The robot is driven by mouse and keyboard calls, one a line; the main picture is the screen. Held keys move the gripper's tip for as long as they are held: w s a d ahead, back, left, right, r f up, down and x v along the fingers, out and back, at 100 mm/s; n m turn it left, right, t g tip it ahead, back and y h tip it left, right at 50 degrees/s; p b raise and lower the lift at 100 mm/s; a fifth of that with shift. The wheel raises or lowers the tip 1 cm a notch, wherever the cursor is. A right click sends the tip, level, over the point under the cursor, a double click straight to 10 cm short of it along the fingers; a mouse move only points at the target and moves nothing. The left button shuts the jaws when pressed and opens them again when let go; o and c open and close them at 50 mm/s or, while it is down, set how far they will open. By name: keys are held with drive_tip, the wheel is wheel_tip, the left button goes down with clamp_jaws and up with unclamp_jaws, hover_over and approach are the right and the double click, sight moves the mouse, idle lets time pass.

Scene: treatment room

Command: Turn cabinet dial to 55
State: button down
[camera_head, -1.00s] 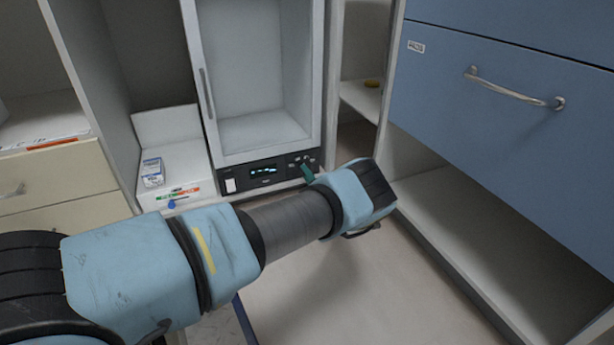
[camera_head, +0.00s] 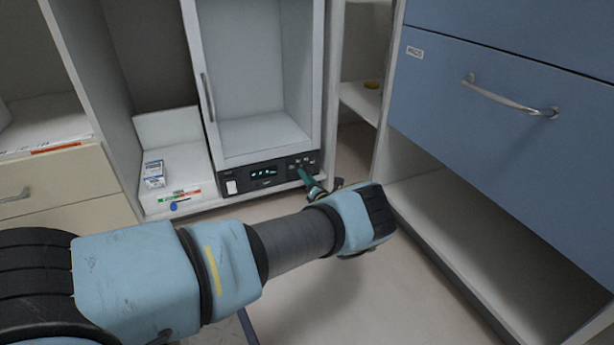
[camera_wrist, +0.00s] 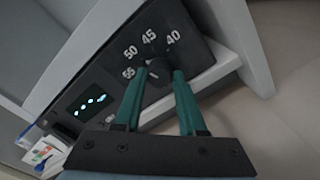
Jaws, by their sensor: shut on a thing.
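The dial (camera_wrist: 158,73) sits on the dark control panel of the small cabinet (camera_head: 218,100). Printed numbers 40, 45, 50 and 55 arc around it in the wrist view. My gripper (camera_wrist: 159,75) has its two teal fingers shut on the dial, one on each side. A small light mark shows on the dial, but I cannot tell which number it points to. In the head view the teal fingers of my gripper (camera_head: 303,173) meet the right part of the panel. The lit display (camera_head: 264,171) is left of the dial; its digits are unreadable.
A white box (camera_head: 175,181) with a small blue-and-white carton (camera_head: 154,174) stands left of the cabinet. A blue drawer unit (camera_head: 500,110) with a metal handle rises on the right. Beige drawers (camera_head: 60,190) are at far left. The floor before the cabinet is open.

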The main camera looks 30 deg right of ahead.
drive_tip(key=shift+d+n+p, duration=0.1)
drive_tip(key=shift+n+p, duration=1.05)
drive_tip(key=shift+n, duration=3.35)
drive_tip(key=shift+c, duration=2.4)
unclamp_jaws()
drive_tip(key=shift+s, duration=0.15)
drive_tip(key=s+a+p, duration=0.1)
drive_tip(key=s+p, duration=0.3)
drive_tip(key=s, duration=0.6)
drive_tip(key=shift+s+a, duration=0.15)
drive_tip(key=shift+s, duration=0.1)
